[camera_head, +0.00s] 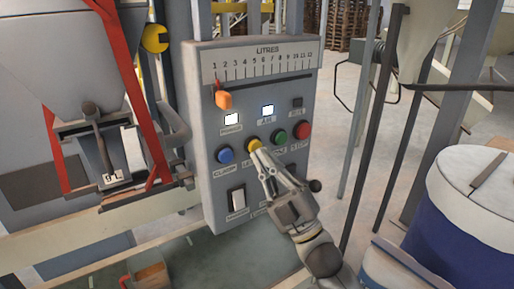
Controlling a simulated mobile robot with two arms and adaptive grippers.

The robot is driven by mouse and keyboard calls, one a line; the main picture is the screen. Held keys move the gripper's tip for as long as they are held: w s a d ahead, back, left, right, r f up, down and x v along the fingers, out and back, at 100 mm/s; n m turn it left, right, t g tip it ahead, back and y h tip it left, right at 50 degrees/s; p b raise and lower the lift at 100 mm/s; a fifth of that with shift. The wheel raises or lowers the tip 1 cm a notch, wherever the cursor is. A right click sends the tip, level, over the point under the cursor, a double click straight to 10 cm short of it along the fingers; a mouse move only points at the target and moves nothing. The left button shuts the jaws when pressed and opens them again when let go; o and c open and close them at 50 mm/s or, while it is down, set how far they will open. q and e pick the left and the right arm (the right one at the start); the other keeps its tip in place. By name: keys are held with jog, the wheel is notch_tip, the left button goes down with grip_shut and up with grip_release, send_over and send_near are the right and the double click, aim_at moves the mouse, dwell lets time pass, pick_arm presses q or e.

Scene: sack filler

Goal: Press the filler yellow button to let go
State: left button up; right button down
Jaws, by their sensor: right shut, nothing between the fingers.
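The filler's grey control panel (210,125) stands upright in the middle of the head view. Its yellow button (253,143) sits in a row between a blue button (225,155) and a green button (279,136), with a red button (303,130) at the right end. My right gripper (258,152) is shut and empty, its fingertips right at the lower edge of the yellow button. I cannot tell whether they touch it. The gripper covers part of the labels and switches below. My left gripper is not in view.
An orange slider knob (223,100) sits near the left end of the litre scale. A black knob (315,186) sticks out by my right gripper. A blue drum with a white lid (475,185) stands at the right. A hopper with red bars (120,60) is at the left.

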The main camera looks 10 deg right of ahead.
jog(key=shift+w+a, duration=0.15)
jog(key=shift+w, duration=0.25)
jog(key=shift+w+a, duration=0.15)
jog(key=shift+w, duration=0.3)
dwell(0.6)
jog(key=shift+s, duration=0.1)
jog(key=shift+s+d, duration=0.3)
jog(key=shift+s, duration=0.55)
jog(key=s+d, duration=0.2)
jog(key=s, duration=0.3)
jog(key=shift+s+p, duration=0.35)
